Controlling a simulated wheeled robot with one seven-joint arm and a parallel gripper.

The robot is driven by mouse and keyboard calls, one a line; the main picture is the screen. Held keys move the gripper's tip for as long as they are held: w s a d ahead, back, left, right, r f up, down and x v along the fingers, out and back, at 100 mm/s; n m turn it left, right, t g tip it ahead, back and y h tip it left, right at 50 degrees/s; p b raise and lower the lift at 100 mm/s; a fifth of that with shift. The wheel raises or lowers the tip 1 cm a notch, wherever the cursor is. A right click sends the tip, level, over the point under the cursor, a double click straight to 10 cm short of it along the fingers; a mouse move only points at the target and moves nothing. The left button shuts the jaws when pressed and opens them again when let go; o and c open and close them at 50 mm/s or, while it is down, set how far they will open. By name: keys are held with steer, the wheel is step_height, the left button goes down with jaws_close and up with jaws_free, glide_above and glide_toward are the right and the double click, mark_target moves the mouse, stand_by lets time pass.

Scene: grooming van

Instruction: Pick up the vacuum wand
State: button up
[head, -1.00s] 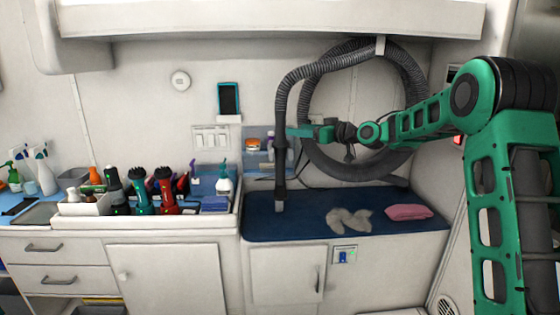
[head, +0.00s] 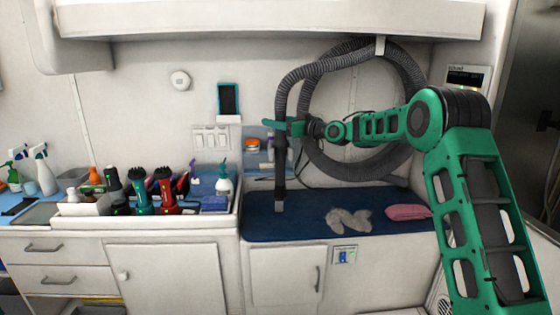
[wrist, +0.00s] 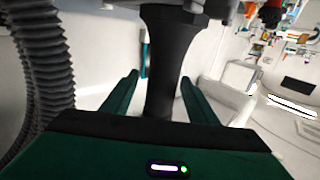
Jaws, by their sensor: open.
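The vacuum wand (head: 280,170) is a dark upright tube hanging from the end of a ribbed grey hose, its nozzle just above the blue mat. My gripper (head: 278,124) is at the wand's upper part, with its green fingers on either side of it. In the wrist view the wand (wrist: 168,75) stands between the two open fingers of my gripper (wrist: 160,92), with gaps visible on both sides. The fingers do not press on it.
The ribbed hose (head: 345,60) loops on the wall and passes close by my gripper, also at left in the wrist view. The blue mat (head: 300,224) holds a fur clump (head: 349,219) and a pink cloth (head: 408,212). Clippers and bottles stand in a tray (head: 150,222) at left.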

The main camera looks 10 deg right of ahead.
steer(key=shift+x, duration=1.15)
steer(key=shift+d, duration=0.1)
steer(key=c, duration=1.3)
steer(key=shift+o, duration=0.2)
